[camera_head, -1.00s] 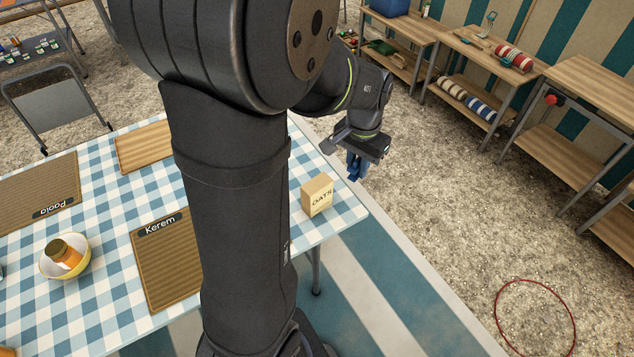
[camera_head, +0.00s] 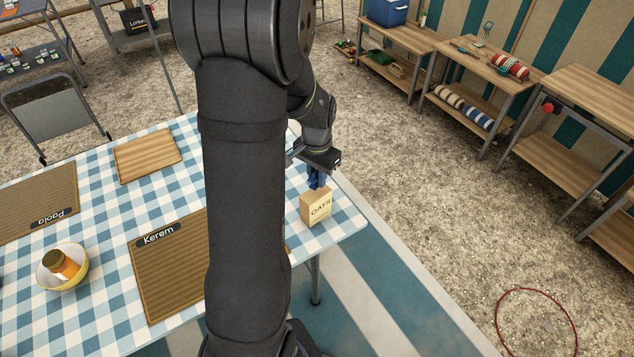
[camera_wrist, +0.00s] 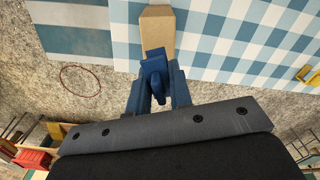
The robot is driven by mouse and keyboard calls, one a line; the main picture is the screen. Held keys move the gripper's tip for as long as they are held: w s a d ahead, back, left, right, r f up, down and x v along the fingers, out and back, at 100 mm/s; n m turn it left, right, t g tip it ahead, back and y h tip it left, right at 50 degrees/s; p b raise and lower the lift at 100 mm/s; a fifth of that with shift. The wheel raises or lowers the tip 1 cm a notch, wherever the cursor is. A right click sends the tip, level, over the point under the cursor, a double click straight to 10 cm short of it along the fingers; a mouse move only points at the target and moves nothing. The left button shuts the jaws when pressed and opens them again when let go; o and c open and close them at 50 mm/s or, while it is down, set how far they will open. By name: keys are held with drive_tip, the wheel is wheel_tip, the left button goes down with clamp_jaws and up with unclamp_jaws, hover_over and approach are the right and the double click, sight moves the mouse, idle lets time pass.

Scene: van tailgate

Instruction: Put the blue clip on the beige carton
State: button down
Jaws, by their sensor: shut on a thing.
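The beige carton (camera_head: 315,209), marked OATS, stands upright on the checked table near its right edge. My gripper (camera_head: 316,182) is just above and behind the carton's top. In the wrist view my gripper (camera_wrist: 158,92) is shut on the blue clip (camera_wrist: 153,68), which sits between the two blue fingers. The clip's far end overlaps the near end of the carton (camera_wrist: 157,28) in that view. I cannot tell whether the clip touches the carton. In the head view the clip is hard to tell apart from the blue fingers.
Wooden benches (camera_head: 495,80) stand at the right, apart from the table.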

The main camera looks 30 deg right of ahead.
drive_tip(key=shift+f, duration=1.5)
drive_tip(key=shift+f, duration=0.1)
drive_tip(key=c, duration=1.3)
unclamp_jaws()
wheel_tip(320, 180, up, 12)
drive_tip(key=shift+r, duration=0.15)
